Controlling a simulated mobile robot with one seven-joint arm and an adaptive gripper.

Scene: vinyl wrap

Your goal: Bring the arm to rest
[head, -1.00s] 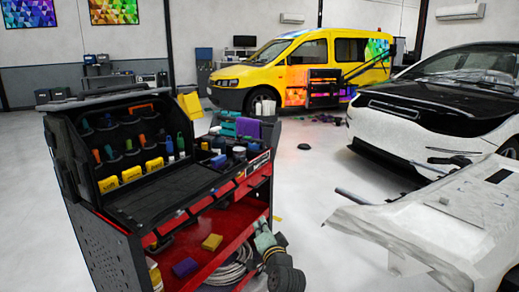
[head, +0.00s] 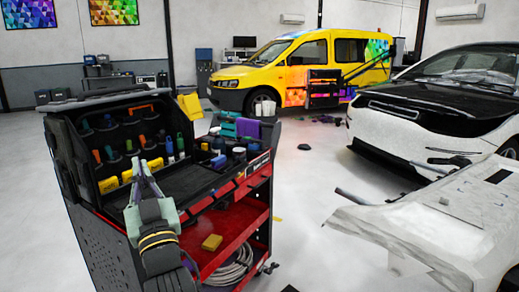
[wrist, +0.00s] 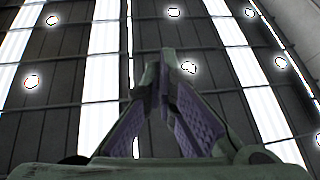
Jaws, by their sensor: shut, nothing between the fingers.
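My gripper (head: 142,165) points upward in the head view, in front of the tool cart (head: 105,235) at the left. Its fingers are shut and hold nothing. The wrist view also shows my gripper (wrist: 160,75), with its fingertips together against the ceiling. My wrist hides part of the cart's front and its lower shelf.
The cart carries tools, bottles and yellow boxes; a yellow block (head: 212,242) lies on its red shelf. A bumper part (head: 440,225) stands at the right. A black and white car (head: 440,110) and a yellow van (head: 300,70) are behind.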

